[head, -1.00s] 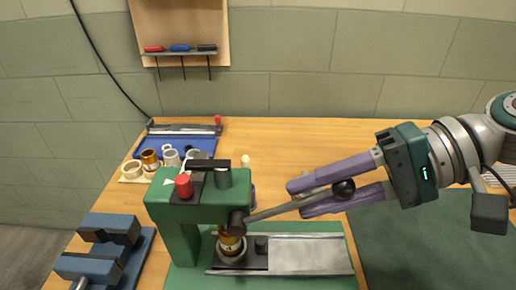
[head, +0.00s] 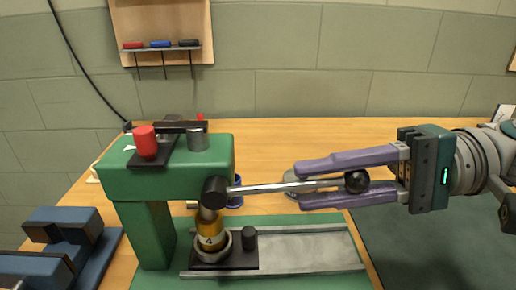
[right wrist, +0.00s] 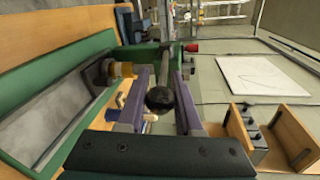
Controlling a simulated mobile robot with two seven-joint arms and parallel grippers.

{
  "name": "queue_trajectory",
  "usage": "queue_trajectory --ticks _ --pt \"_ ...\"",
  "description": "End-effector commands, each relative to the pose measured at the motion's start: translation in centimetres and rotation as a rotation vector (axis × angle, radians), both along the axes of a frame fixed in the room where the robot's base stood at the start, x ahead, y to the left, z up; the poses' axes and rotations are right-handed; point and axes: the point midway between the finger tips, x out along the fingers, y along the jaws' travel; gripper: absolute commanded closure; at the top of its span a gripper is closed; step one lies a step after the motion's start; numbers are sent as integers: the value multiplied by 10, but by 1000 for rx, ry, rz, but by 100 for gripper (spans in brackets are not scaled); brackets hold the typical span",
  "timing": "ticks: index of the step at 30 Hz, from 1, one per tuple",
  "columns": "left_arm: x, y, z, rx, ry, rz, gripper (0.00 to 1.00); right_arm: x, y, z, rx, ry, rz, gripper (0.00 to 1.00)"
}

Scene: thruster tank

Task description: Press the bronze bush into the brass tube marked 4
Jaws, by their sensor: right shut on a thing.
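The green arbor press (head: 170,180) stands at left centre in the head view. Its lever (head: 285,187) runs almost level to the right and ends in a black ball knob (head: 356,181). My right gripper (head: 298,183) has its purple fingers above and below the lever, shut on the knob; the knob also shows in the right wrist view (right wrist: 160,99). The brass tube marked 4 (head: 210,237) stands upright in a round holder under the ram. The ram (head: 208,213) is at the tube's top. I cannot clearly make out the bronze bush there. My left gripper is out of view.
A blue vise (head: 70,240) stands left of the press. The tube holder rides on a grey rail (head: 300,250) on the green base. A dark mat (head: 430,235) lies clear at right. A tool rack (head: 160,48) hangs on the wall.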

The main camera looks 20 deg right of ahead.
Motion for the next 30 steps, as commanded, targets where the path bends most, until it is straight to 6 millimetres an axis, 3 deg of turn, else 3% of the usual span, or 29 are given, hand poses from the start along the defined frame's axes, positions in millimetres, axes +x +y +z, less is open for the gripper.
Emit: queue_trajectory --ticks 8,9,16,25,30 --pt "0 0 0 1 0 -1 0 -1 0 -3 -6 5 0 100" --pt "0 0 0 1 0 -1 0 -1 0 -3 -6 5 0 62" --pt "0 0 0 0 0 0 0 0 0 -2 -3 3 0 36" --pt "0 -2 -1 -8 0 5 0 -1 -3 -1 -2 2 -1 36" --pt "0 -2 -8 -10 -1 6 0 -9 -27 1 -5 1 -2 36"
